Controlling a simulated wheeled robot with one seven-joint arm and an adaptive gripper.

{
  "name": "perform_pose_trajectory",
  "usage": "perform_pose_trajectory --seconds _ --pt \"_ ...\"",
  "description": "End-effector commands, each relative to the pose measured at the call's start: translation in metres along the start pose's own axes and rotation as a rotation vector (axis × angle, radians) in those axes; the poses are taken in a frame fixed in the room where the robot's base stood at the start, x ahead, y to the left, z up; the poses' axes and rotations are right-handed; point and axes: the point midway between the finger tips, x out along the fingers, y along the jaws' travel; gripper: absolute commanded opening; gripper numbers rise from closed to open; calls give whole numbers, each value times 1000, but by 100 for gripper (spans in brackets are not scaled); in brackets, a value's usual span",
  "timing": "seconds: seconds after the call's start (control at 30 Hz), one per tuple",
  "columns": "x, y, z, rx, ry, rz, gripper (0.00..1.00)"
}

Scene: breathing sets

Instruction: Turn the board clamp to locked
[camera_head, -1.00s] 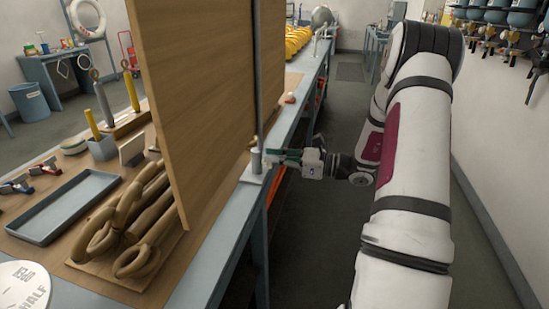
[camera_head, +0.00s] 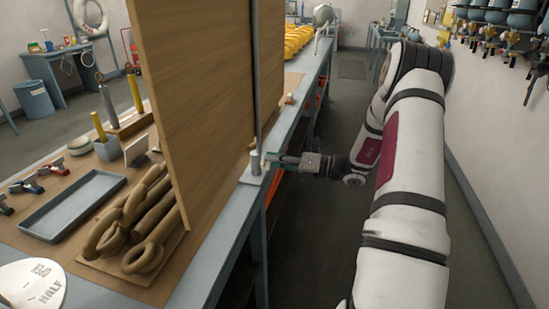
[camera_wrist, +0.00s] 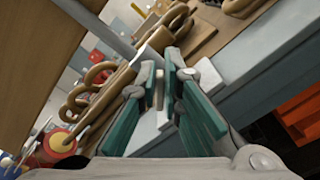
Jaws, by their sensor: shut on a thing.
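The board clamp (camera_head: 255,163) is a pale upright cylinder on a light plate at the bench's right edge, beside the foot of a tall wooden board (camera_head: 203,90). My gripper (camera_head: 272,158) reaches it from the right, low at bench height. In the wrist view my gripper's two teal fingers (camera_wrist: 164,78) point forward and stand close together. They are shut on a thin pale part of the clamp between them. The pale clamp plate (camera_wrist: 148,132) shows below the fingers. The fingers hide much of the clamp, so its lever position cannot be read.
The bench (camera_head: 205,272) runs along my left. Thick brown rope loops (camera_head: 135,225) and a grey-blue tray (camera_head: 70,207) lie left of the board. The board blocks the view behind it. The aisle floor (camera_head: 312,230) on the right is clear, with a wall beyond.

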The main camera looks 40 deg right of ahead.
Motion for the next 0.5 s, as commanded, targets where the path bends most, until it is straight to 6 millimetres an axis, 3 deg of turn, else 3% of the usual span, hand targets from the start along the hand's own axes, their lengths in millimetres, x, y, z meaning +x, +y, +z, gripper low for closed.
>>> perform_pose_trajectory --seconds 0.5 --pt "-1 -9 -4 476 3 -2 0"
